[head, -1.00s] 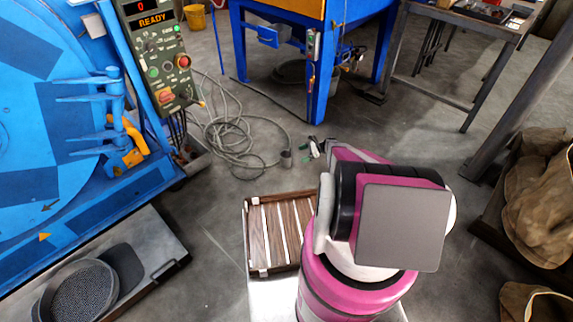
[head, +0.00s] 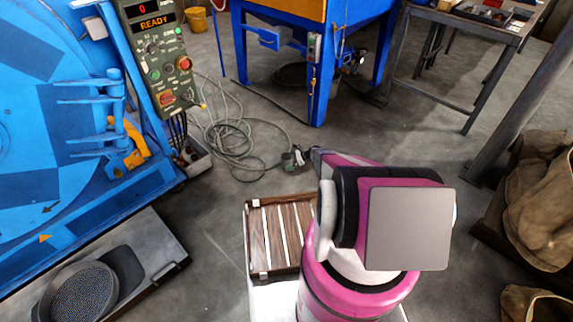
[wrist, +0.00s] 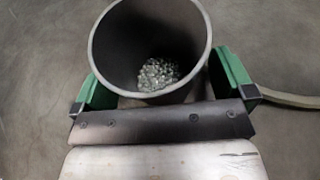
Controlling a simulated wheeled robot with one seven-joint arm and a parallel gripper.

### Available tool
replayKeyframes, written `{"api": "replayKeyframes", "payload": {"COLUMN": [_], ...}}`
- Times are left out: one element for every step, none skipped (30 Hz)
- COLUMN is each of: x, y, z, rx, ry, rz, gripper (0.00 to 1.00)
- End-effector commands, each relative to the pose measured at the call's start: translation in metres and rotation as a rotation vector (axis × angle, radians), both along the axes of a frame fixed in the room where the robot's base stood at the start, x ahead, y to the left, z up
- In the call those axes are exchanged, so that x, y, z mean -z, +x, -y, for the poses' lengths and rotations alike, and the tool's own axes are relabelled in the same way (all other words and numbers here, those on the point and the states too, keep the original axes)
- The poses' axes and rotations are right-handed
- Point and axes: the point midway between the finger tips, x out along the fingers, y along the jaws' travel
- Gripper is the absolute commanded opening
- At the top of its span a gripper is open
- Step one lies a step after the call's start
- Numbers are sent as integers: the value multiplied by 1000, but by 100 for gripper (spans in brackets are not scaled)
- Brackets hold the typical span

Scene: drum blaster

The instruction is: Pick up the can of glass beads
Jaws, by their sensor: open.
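The can of glass beads (wrist: 112,52) is a dark grey, open-topped can in the wrist view, with clear beads (wrist: 158,74) at its bottom. My gripper (wrist: 158,66) is open, with one green finger on each side of the can. The can is between the fingers, close to the palm plate; I cannot tell whether either finger touches it. In the head view the can (head: 287,162) is small and stands on the floor, partly hidden by my gripper (head: 294,158).
A grey cable (head: 228,132) lies coiled on the floor left of the can, and a hose or cable runs right in the wrist view. A slatted wooden tray (head: 283,235) is nearer me. A blue cabinet on legs (head: 318,75) stands behind.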

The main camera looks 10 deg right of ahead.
Motion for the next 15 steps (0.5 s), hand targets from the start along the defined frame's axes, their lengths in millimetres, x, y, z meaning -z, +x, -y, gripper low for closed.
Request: {"api": "replayKeyframes", "payload": {"x": [0, 0, 0, 0, 0, 0, 0, 0, 0, 0, -1, -1, -1, -1, -1], "y": [0, 0, 0, 0, 0, 0, 0, 0, 0, 0, 0, 0, 0, 0, 0], "z": [0, 0, 0, 0, 0, 0, 0, 0, 0, 0, 0, 0, 0, 0, 0], "rx": [0, 0, 0, 0, 0, 0, 0, 0, 0, 0, 0, 0, 0, 0, 0], "ry": [0, 0, 0, 0, 0, 0, 0, 0, 0, 0, 1, 1, 1, 1, 1], "rz": [0, 0, 0, 0, 0, 0, 0, 0, 0, 0, 0, 0, 0, 0, 0], "gripper": [100, 100, 100, 94, 84, 71, 61, 51, 43, 43, 43, 43, 43, 43, 43]}}
